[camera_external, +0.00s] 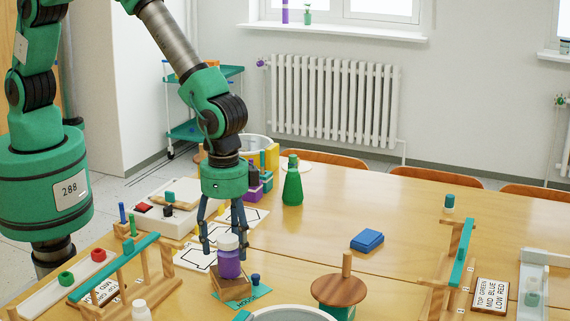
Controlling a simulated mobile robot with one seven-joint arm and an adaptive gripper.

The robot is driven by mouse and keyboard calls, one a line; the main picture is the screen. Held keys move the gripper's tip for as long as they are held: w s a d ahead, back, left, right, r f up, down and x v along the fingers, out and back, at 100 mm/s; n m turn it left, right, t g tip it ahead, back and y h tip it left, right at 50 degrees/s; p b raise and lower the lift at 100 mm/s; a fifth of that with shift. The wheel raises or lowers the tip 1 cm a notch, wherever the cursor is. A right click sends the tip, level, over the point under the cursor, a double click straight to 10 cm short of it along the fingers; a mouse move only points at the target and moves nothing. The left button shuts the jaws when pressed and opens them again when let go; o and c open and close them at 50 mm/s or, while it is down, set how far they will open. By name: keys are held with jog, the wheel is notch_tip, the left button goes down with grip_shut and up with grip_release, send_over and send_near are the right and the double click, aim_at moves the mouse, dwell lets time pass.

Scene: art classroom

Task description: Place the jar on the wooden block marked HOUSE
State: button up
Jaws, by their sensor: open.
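The jar (229,264) is purple with a white lid and looks upright. It appears to stand on a small wooden block (218,285). A teal plate (236,300) marked HOUSE lies at the block's base. My gripper (225,246) points down at the jar, its fingers apart at about lid height. One finger shows left of the jar and another behind it on the right. Whether the fingers touch the jar cannot be told. The jar hides part of the block's top.
A round wooden stand with a post (339,290) is to the right, and a large round container (290,313) is at the front edge. A green conical bottle (292,185) stands behind. A blue box (367,240) lies at mid-table. A teal-topped wooden rack (115,268) is left. The right-middle tabletop is fairly clear.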

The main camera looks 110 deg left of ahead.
notch_tip(320, 180, up, 8)
jog(key=shift+f+p, duration=0.15)
jog(key=shift+p, duration=0.45)
jog(key=shift+r, duration=0.25)
jog(key=s+a+r+t, duration=0.1)
jog(key=s+a+r, duration=0.1)
jog(key=s+r, duration=0.55)
jog(key=s+a+r+t, duration=0.1)
jog(key=s+a+r, duration=0.25)
jog(key=r, duration=0.75)
jog(key=s+a+r+t, duration=0.1)
jog(key=s+a+r, duration=0.1)
jog(key=s+r, duration=0.6)
jog(key=s+a+r+m+t, duration=0.1)
jog(key=s+a+r, duration=0.1)
jog(key=s, duration=1)
jog(key=s+a+r+t, duration=0.1)
jog(key=s+r, duration=0.4)
jog(key=s, duration=0.7)
jog(key=shift+s+a+m+t, duration=0.3)
jog(key=shift+s+a+m, duration=0.05)
jog(key=shift+a+m, duration=0.05)
